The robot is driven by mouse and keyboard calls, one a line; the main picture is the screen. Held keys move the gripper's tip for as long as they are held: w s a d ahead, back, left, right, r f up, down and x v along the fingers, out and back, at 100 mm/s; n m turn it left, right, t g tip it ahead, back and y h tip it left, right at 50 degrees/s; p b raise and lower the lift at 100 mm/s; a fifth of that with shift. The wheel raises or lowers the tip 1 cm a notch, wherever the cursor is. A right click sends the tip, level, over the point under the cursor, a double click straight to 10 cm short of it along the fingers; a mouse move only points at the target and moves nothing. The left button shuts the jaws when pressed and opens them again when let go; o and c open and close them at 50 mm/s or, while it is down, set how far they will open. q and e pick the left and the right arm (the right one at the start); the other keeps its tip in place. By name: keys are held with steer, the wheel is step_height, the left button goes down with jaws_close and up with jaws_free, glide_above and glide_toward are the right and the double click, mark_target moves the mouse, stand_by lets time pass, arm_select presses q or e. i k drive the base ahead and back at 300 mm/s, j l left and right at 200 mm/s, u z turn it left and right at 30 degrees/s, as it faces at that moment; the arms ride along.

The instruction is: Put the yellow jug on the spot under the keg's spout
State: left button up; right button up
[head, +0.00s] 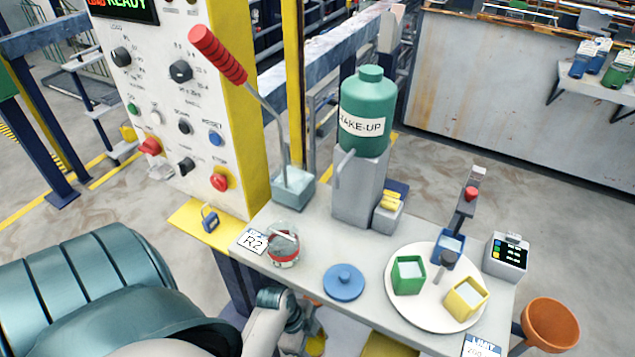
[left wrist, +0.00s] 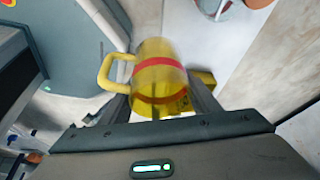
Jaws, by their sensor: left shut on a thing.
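The yellow jug (left wrist: 158,68) has a red band and a handle on its left in the left wrist view. My left gripper (left wrist: 160,100) is shut on it, one finger on each side. In the head view only a small yellow piece, perhaps the jug, shows low by my left arm, below the bench's front edge; the gripper itself is not clear there. The green keg (head: 368,112), labelled MAKE-UP, stands on a grey block (head: 358,190). Its grey spout (head: 343,168) points down over the bench. I cannot make out a marked spot beneath it. My right gripper is out of view.
On the bench (head: 316,255) are a glass jar (head: 283,248) with a red band, a blue lid (head: 344,283), and a white round tray (head: 425,318) with green, yellow and blue containers. A lever (head: 262,105) rises behind. Bench surface below the spout looks clear.

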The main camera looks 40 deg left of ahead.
mark_target(332, 253)
steer(key=k, duration=1)
